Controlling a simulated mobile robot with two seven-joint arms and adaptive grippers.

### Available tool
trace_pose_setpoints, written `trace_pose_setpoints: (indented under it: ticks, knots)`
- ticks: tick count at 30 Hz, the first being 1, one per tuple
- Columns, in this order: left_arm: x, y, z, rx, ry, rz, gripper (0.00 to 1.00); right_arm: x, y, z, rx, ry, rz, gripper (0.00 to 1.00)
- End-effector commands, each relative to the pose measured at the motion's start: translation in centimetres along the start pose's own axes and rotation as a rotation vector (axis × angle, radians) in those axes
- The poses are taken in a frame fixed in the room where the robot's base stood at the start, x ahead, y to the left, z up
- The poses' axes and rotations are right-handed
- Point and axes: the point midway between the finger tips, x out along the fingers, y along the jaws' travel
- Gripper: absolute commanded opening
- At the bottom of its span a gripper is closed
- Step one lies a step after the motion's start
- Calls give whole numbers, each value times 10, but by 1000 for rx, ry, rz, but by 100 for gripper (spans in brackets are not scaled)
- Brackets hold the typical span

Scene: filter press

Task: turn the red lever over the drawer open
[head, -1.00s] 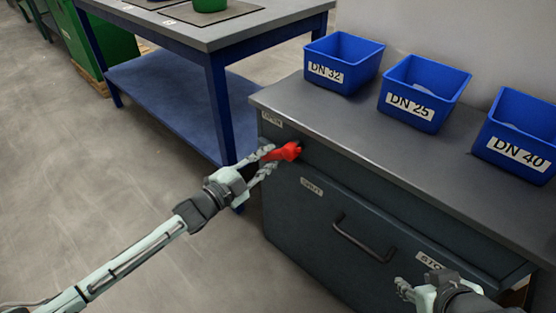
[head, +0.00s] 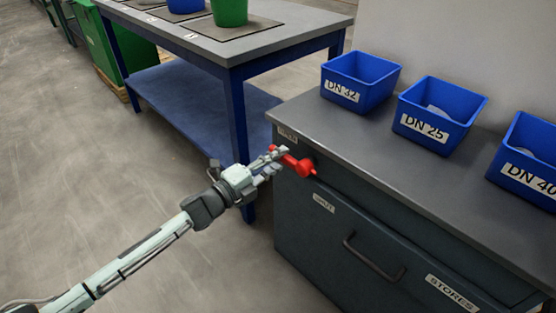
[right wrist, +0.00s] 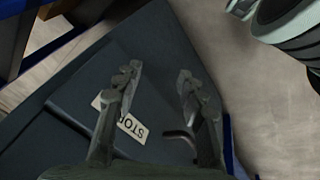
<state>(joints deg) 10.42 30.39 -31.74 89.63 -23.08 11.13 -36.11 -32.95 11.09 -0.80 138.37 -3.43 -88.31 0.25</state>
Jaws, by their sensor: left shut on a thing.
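The red lever (head: 304,167) sits on the dark cabinet front, above the drawer (head: 320,235). Its arm points up and left from its pivot, toward the small label (head: 287,134) at the cabinet's top left corner. My left gripper (head: 277,160) is shut on the lever's outer end, and its fingers partly hide it. A second small label (head: 324,203) is below the lever. The drawer has a dark bar handle (head: 372,260). My right gripper (right wrist: 158,75) is open and empty in the right wrist view, its fingers apart over the cabinet front with its white label (right wrist: 122,116).
Blue bins (head: 361,82) stand on the grey cabinet top (head: 345,130). A blue-legged table (head: 250,45) with green and blue containers stands behind, left of the cabinet. The floor (head: 100,190) at left is clear.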

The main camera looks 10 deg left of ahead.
Motion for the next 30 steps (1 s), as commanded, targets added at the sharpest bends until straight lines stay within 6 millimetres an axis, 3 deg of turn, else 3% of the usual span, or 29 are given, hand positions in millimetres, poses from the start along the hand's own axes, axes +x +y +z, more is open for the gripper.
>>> trace_pose_setpoints:
  ticks: [14, 15, 19, 30]
  knots:
    - [0, 0, 0, 19, 1, 1, 0, 1, -1, -1, -1, 3, -2, 40]
    - [0, 0, 0, 19, 1, 1, 25, 1, -1, -1, -1, 3, -2, 40]
    - [0, 0, 0, 17, 1, 1, 41, 1, -1, -1, -1, 2, -2, 40]
    - [-4, 0, 0, 14, 0, 1, 43, 1, -1, -2, 2, 4, -3, 40]
